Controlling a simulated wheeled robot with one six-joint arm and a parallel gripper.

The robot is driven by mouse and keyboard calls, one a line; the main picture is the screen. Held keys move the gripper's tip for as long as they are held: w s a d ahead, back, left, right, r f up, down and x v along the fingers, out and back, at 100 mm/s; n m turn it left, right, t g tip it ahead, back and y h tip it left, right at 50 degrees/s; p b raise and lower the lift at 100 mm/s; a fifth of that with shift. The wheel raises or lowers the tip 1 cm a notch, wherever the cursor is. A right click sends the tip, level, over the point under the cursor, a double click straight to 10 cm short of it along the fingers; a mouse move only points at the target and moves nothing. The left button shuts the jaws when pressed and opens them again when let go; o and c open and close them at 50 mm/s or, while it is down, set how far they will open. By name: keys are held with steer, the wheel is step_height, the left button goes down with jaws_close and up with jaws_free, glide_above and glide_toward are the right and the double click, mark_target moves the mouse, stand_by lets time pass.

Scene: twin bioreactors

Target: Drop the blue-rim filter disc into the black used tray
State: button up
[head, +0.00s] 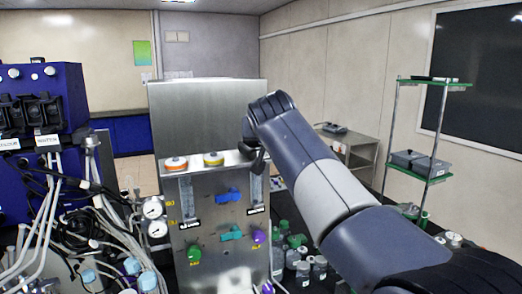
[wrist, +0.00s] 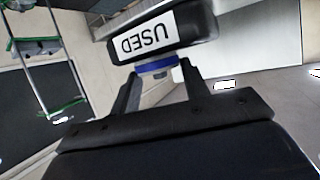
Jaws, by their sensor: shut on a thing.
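In the wrist view the black used tray (wrist: 204,28) shows at the top, with its white USED label upside down in the picture. The blue-rim filter disc (wrist: 155,67) sits between the fingertips of my gripper (wrist: 158,78), which is shut on it. The disc appears right beside the tray's edge in this view; I cannot tell whether they touch. In the head view my arm covers the gripper's far side, and the blue-rim disc and the used tray cannot be made out there.
An orange disc (head: 176,163) and a yellow disc (head: 213,159) sit on the steel cabinet's ledge (head: 193,171). Tubing and gauges (head: 152,208) crowd the left. Bottles (head: 303,272) stand below my arm. A shelf rack (head: 424,165) stands at the right.

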steer(key=o, duration=1)
steer(key=shift+o, duration=0.2)
steer(key=b+v, duration=0.3)
steer(key=v, duration=0.7)
steer(key=shift+s+r, duration=0.25)
steer(key=shift+s, duration=0.1)
steer(key=shift+w, duration=0.1)
